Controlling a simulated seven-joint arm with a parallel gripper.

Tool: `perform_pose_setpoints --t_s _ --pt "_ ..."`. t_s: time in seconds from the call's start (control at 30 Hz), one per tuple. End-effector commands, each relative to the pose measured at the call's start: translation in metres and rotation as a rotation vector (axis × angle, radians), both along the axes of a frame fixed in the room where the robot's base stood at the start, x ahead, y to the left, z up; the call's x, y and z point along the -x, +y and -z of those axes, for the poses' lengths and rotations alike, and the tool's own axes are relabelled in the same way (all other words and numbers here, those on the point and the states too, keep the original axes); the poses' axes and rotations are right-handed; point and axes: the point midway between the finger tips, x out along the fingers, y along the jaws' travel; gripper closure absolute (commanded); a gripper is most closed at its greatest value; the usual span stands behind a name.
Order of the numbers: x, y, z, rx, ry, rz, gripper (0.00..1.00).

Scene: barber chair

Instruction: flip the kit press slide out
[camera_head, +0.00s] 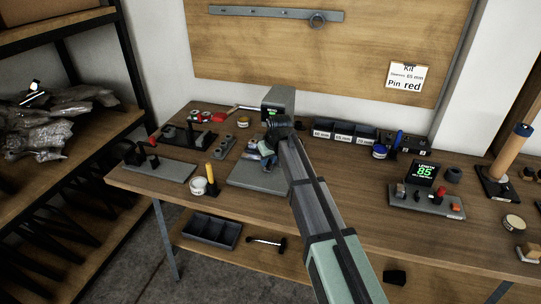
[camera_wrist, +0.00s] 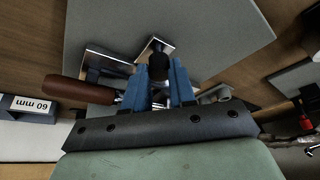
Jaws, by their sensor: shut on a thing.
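The kit press stands at the back middle of the bench, with a grey housing (camera_head: 279,101) that has a small green display and a grey base plate (camera_head: 262,178) in front. My gripper (camera_head: 262,150) is over this plate, and my arm hides part of it. In the wrist view, my blue fingers (camera_wrist: 158,76) are closed around a small fitting with a dark round knob (camera_wrist: 158,62) showing between their tips. Metal blocks (camera_wrist: 100,62) lie beside the fingers over the plate (camera_wrist: 200,25). The slide's exact position is hard to tell.
A brown handle (camera_wrist: 80,90) lies close left of the fingers in the wrist view. Labelled bins (camera_head: 345,133) stand right of the press. A yellow-handled tool (camera_head: 210,174) and white tub (camera_head: 199,186) are left of the plate. A length gauge (camera_head: 425,175) reads 85.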

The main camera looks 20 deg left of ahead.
Motion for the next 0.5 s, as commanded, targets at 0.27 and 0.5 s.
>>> perform_pose_setpoints --t_s 0.27,0.5 --pt "0.082 -0.002 0.000 -0.001 0.000 -0.004 1.00" --pt "0.096 0.000 0.000 -0.001 0.003 -0.001 1.00"
